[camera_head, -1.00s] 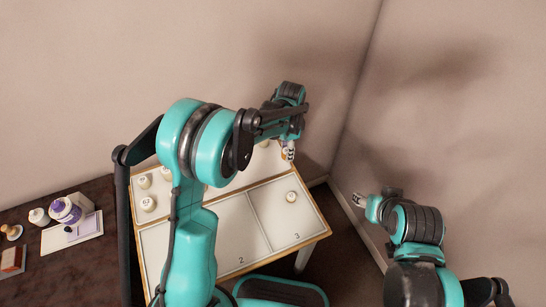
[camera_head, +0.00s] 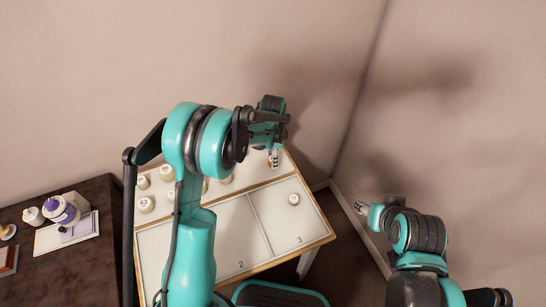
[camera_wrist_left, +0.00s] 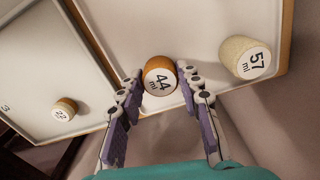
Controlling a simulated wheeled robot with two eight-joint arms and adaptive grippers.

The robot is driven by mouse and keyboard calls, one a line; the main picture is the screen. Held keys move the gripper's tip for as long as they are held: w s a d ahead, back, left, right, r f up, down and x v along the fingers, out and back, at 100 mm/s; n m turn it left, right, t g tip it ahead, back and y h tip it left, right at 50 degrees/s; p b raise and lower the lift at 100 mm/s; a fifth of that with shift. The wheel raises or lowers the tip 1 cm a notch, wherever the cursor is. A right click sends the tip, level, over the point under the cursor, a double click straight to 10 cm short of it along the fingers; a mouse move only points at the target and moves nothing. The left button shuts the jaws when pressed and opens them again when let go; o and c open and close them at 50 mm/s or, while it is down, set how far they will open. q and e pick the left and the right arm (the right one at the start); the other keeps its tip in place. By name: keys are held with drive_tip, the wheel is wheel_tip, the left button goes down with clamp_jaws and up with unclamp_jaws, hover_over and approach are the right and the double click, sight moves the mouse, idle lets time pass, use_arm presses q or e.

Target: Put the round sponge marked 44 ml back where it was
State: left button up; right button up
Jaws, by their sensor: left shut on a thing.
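The round sponge marked 44 ml (camera_wrist_left: 159,76) has a white top and orange-brown side. It sits between the purple-padded fingers of my left gripper (camera_wrist_left: 160,93), which is shut on it. In the head view my left gripper (camera_head: 274,158) is over the back strip of the white board (camera_head: 240,225), near its right end. I cannot tell whether the sponge touches the board. A sponge marked 57 ml (camera_wrist_left: 246,58) stands just right of it in the left wrist view. My right gripper (camera_head: 361,207) is off the board to the right; its jaw state is unclear.
A sponge marked 22 (camera_head: 294,199) stands in compartment 3. Several pale sponges (camera_head: 147,204) stand at the board's back left, partly behind my left arm. A dark table (camera_head: 70,270) at left holds a purple-and-white bottle (camera_head: 62,210). Walls close the back and right.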

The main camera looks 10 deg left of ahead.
use_arm(q)
drive_tip(key=shift+f, duration=0.2)
drive_tip(key=o, duration=0.8)
drive_tip(key=shift+o, duration=0.2)
drive_tip(key=shift+r, duration=0.55)
wheel_tip(320, 180, up, 11)
drive_tip(key=p, duration=0.4)
drive_tip(key=s+a+r+n+t, duration=0.3)
drive_tip(key=s+r+n, duration=0.2)
drive_tip(key=s+r, duration=0.45)
drive_tip(key=s+a+n+t, duration=0.2)
drive_tip(key=s+n+t, duration=0.2)
drive_tip(key=s+n, duration=0.4)
drive_tip(key=s, duration=0.6)
drive_tip(key=shift+a, duration=0.4)
